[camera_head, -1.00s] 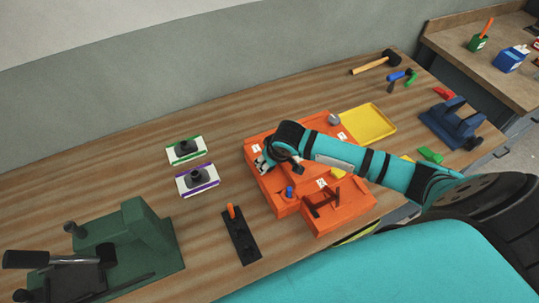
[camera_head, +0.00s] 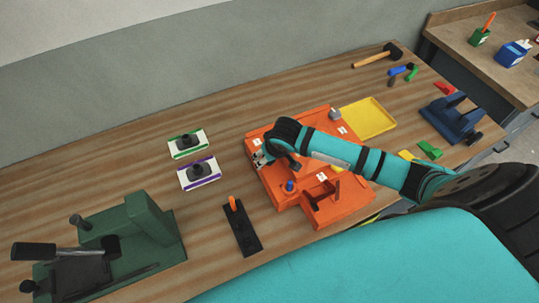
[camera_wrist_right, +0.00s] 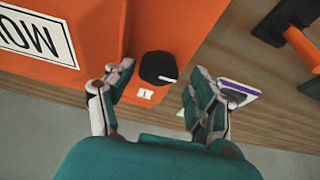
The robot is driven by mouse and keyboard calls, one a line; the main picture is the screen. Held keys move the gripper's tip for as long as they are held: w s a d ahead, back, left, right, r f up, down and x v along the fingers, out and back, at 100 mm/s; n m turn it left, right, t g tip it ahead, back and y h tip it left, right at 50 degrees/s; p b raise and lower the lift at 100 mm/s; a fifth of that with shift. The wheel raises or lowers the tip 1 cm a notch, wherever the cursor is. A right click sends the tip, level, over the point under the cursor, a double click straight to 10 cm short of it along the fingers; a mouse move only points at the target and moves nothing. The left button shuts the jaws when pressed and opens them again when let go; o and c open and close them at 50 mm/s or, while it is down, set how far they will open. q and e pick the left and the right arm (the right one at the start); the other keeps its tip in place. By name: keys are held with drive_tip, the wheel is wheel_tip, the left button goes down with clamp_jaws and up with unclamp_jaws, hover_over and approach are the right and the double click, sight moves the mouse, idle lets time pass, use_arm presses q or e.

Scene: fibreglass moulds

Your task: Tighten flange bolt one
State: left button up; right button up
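The orange mould (camera_head: 318,118) lies on the wooden bench, under my right arm. In the right wrist view its orange wall (camera_wrist_right: 190,22) carries a black round bolt head (camera_wrist_right: 158,67) with a pale mark, beside a small white label reading 1 (camera_wrist_right: 146,94). My right gripper (camera_wrist_right: 155,98) is open, its two fingers apart on either side of the bolt head, with visible gaps. In the head view my right gripper (camera_head: 262,159) is at the mould's left corner, where my wrist hides part of the mould. My left gripper is not in view.
Two small pads with black knobs, one green-edged (camera_head: 188,144) and one purple-edged (camera_head: 199,174), lie left of the mould. A black holder with an orange handle (camera_head: 242,228) and a green machine (camera_head: 130,240) are nearer. A yellow tray (camera_head: 372,115) is behind right.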

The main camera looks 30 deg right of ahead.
drive_tip(key=shift+d+r, duration=0.15)
drive_tip(key=v, duration=0.7)
drive_tip(key=shift+s+r, duration=0.25)
drive_tip(key=shift+r, duration=0.05)
idle(0.5)
